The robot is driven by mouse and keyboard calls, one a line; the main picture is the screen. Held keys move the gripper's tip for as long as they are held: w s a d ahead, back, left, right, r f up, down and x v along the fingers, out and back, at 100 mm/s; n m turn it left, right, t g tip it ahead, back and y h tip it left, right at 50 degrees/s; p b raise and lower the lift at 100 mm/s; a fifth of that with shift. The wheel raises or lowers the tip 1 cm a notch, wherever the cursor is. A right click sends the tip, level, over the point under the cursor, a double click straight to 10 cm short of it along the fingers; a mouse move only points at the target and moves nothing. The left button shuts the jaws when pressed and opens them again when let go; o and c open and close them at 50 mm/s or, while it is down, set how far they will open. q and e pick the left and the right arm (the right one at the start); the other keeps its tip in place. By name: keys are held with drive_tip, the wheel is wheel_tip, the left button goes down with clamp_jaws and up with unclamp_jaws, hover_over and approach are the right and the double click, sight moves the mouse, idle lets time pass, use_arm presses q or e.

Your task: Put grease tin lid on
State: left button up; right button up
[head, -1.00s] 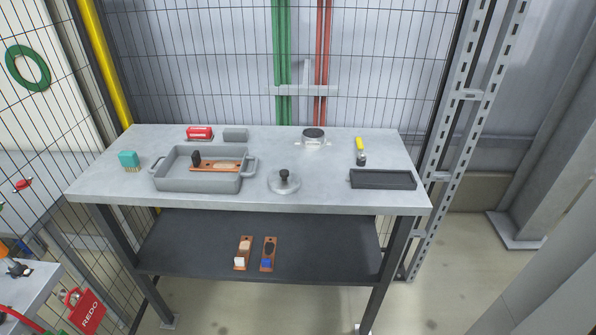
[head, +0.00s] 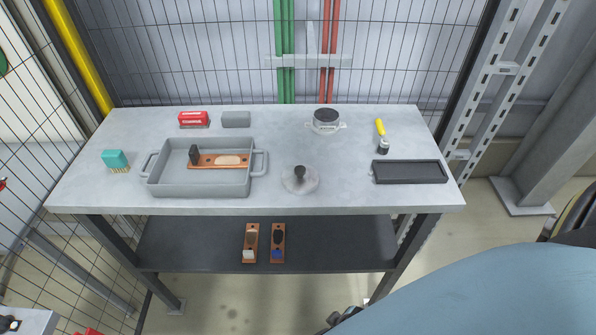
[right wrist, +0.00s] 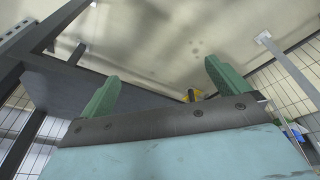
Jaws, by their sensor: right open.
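The grease tin lid (head: 301,184), a pale round disc with a dark knob, lies on the grey table near its front edge, right of the tray. The grease tin (head: 326,127), a short light round tin with side tabs and a dark top, stands open at the back of the table. My right gripper (right wrist: 160,85) shows two green fingers spread apart with nothing between them. It is low, in front of the table, apart from the lid and tin. My left gripper is in neither view.
A grey handled tray (head: 198,187) holding a copper-coloured strip stands left of the lid. A black shallow tray (head: 409,172) and a yellow-handled tool (head: 380,129) are on the right. A red block (head: 193,119), a grey block (head: 236,119) and a teal brush (head: 115,160) lie around. The lower shelf (head: 200,245) holds two strips.

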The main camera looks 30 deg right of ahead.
drive_tip(key=w+r+t+p, duration=0.1)
drive_tip(key=w+r, duration=0.4)
drive_tip(key=r, duration=0.8)
drive_tip(key=w+r+t+p, duration=0.15)
drive_tip(key=w+r, duration=0.35)
drive_tip(key=r, duration=0.7)
drive_tip(key=w+a+r+n+t, duration=0.2)
drive_tip(key=w+r+t, duration=0.7)
drive_tip(key=w+r, duration=0.65)
drive_tip(key=w+a+r+n+t+y, duration=0.2)
drive_tip(key=a+r+n+y, duration=0.25)
drive_tip(key=r, duration=0.25)
drive_tip(key=w+a+r+n+t+y, duration=0.2)
drive_tip(key=a+r+n+t+y, duration=0.15)
drive_tip(key=r+n, duration=0.2)
drive_tip(key=s+a+r+n+g+y, duration=0.2)
drive_tip(key=a+r+n+g+y, duration=0.2)
drive_tip(key=a+n+g+y, duration=0.35)
drive_tip(key=n+g+h, duration=1.1)
drive_tip(key=g+h, duration=0.2)
drive_tip(key=h, duration=0.3)
hover_over(301, 169)
wheel_tip(301, 169, down, 10)
drive_tip(key=f, duration=0.1)
drive_tip(key=shift+t+y, duration=0.25)
wheel_tip(301, 169, down, 7)
drive_tip(key=shift+w+r+p, duration=0.1)
drive_tip(key=shift+p, duration=0.6)
drive_tip(key=shift+f+p, duration=0.4)
drive_tip(key=shift+f, duration=2.25)
